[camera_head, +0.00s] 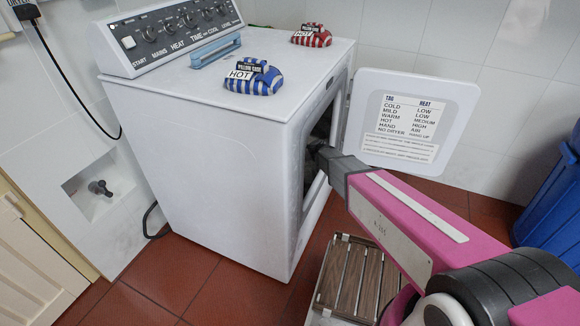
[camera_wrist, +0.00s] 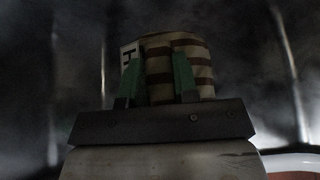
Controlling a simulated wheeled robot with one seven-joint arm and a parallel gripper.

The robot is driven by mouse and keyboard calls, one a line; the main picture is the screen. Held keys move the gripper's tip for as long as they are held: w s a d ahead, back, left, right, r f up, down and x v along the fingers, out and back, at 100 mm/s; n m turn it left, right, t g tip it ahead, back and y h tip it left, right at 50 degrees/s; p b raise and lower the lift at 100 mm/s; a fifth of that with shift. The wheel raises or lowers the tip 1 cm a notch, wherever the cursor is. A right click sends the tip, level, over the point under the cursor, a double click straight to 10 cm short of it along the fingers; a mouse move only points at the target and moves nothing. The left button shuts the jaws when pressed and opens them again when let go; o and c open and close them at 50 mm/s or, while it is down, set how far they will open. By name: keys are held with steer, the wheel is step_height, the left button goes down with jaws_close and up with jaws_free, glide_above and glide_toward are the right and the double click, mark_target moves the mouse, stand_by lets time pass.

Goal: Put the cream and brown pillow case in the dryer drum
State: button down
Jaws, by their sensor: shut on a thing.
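The cream and brown pillow case (camera_wrist: 195,55) is a striped bundle with a pale tag. In the wrist view it sits between the two green fingers of my gripper (camera_wrist: 158,80), which is shut on it. Around it is the dark grey inside of the dryer drum (camera_wrist: 60,60). The wrist view is dim, and I cannot tell whether the pillow case touches the drum wall.
The dryer door (camera_head: 415,120) stands open to the right of the opening, close beside my arm. A blue-striped bundle (camera_head: 254,78) and a red-striped bundle (camera_head: 312,35) lie on the dryer top. A slatted wooden stand (camera_head: 348,280) is below my arm. A blue bin (camera_head: 553,210) stands at the right.

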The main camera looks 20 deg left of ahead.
steer(key=shift+w+d+f, duration=0.45)
steer(key=shift+w+f, duration=0.75)
steer(key=shift+f, duration=0.25)
steer(key=shift+w+d+f, duration=0.45)
steer(key=shift+w+f, duration=0.75)
steer(key=shift+f, duration=0.2)
steer(key=shift+w+d+f, duration=0.45)
steer(key=shift+w+f, duration=0.75)
steer(key=shift+f, duration=0.25)
steer(key=shift+f, duration=0.1)
steer(key=c, duration=0.9)
jaws_free()
steer(key=shift+d+r, duration=0.15)
steer(key=shift+r, duration=0.05)
steer(key=v, duration=1.1)
steer(key=shift+d+r, duration=0.15)
steer(key=shift+d, duration=0.15)
